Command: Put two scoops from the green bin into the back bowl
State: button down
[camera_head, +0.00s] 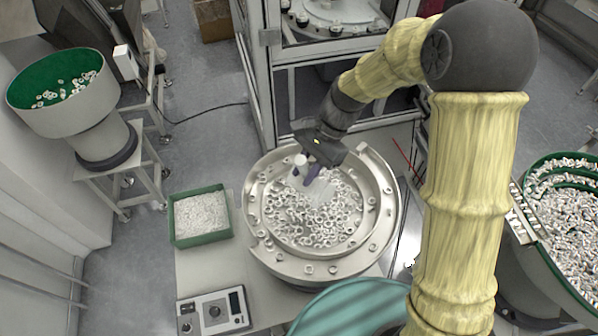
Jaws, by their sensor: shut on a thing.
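The green bin (176,222) stands left of the round metal feeder bowl (272,257) and is filled with small white parts. The metal bowl holds many loose ring-like parts, with more on its rim track. My gripper (308,172) is over the far left part of this bowl, shut on a pale scoop (321,190). The scoop is tilted down above or among the rings. I cannot tell whether it touches them or holds any parts. My arm comes in from the right and hides part of the scene.
A white feeder bowl with green lining (62,105) stands at the far left. A green-lined bowl full of parts (548,235) is at the right. A control box (213,312) sits before the bin. A framed cabinet (262,75) stands behind. A teal round shape (345,308) is at the bottom.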

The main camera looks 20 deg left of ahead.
jog(key=shift+w+d+r+g, duration=0.15)
jog(key=shift+w+g, duration=0.1)
jog(key=shift+w, duration=0.1)
jog(key=shift+w+d+r+g, duration=0.1)
jog(key=shift+w+d+g, duration=0.05)
jog(key=shift+w+g, duration=0.15)
dwell(0.6)
